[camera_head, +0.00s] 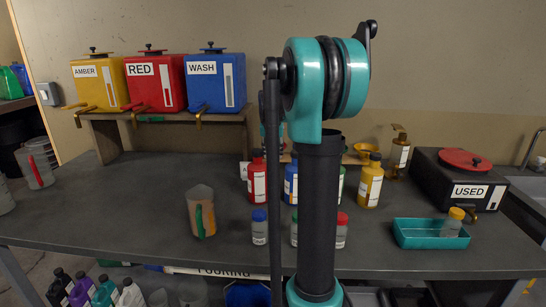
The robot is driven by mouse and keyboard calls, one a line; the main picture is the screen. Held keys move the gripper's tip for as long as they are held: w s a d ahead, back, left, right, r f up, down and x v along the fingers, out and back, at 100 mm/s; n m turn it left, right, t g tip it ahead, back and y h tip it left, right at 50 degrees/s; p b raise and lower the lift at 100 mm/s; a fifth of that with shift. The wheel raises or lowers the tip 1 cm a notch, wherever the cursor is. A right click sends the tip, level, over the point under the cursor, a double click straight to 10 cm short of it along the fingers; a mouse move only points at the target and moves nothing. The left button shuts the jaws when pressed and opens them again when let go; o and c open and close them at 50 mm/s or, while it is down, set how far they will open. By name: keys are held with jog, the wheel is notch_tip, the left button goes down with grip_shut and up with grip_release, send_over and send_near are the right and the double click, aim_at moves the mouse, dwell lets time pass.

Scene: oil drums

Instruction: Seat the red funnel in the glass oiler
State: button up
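A small amber bottle with a brass-coloured top (400,152), which looks like the glass oiler, stands upright at the back right of the bench. I cannot make out a red funnel. A yellow funnel-like piece (366,149) sits on a low wooden rack (352,159) just left of the oiler, and my arm hides the middle of that rack. My arm stands upright in front of the bench and covers its centre. My gripper does not show clearly, so its fingers and whatever it may hold are hidden.
Amber (99,82), red (156,82) and blue (215,82) tanks stand on a shelf. A jug (201,212) and several bottles stand on the bench. A teal tray (430,234) and black USED box (455,190) are at right. The bench's left part is mostly clear.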

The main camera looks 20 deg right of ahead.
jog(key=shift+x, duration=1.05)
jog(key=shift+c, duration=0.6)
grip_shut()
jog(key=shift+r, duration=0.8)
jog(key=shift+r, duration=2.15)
